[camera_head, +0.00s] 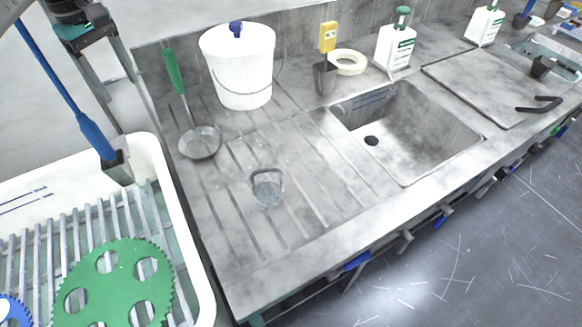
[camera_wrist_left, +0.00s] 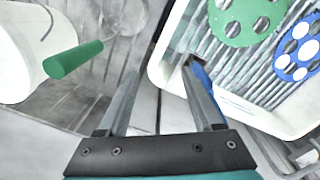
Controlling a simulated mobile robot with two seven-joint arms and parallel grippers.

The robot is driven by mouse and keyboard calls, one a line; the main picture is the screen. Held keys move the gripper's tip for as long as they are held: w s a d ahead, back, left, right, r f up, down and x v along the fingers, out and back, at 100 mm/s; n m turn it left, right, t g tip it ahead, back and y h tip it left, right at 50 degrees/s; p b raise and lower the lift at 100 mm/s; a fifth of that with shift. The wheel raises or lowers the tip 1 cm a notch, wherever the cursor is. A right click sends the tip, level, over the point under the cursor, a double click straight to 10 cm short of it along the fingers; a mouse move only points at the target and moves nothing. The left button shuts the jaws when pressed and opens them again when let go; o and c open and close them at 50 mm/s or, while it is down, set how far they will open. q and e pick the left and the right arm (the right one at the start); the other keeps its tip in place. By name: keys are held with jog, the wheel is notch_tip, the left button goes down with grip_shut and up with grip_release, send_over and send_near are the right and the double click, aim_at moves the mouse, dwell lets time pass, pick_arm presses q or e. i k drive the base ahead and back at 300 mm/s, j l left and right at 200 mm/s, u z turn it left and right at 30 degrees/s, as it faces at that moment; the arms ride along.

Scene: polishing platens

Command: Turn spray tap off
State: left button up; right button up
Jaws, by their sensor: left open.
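No part is clearly marked as the spray tap, and I cannot tell which fitting it is. Lever fittings line the bench's front edge, among them a blue lever (camera_head: 357,261) and another blue lever (camera_head: 441,220). My left gripper (camera_head: 124,105) is at the upper left, over the gap beside the bench's left end and behind the white tray. Its fingers are apart and empty in the left wrist view (camera_wrist_left: 163,66), far from those levers. A blue-handled tool (camera_head: 97,137) stands at the tray rim, partly behind a finger in the left wrist view. My right gripper is not in view.
The white tray (camera_head: 172,205) holds a green disc (camera_head: 118,285) on a rack. The sink (camera_head: 415,135) looks empty. The floor at the right is clear.

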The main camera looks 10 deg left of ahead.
aim_at(366, 256)
jog(key=j+z, duration=0.1)
jog(key=z, duration=0.65)
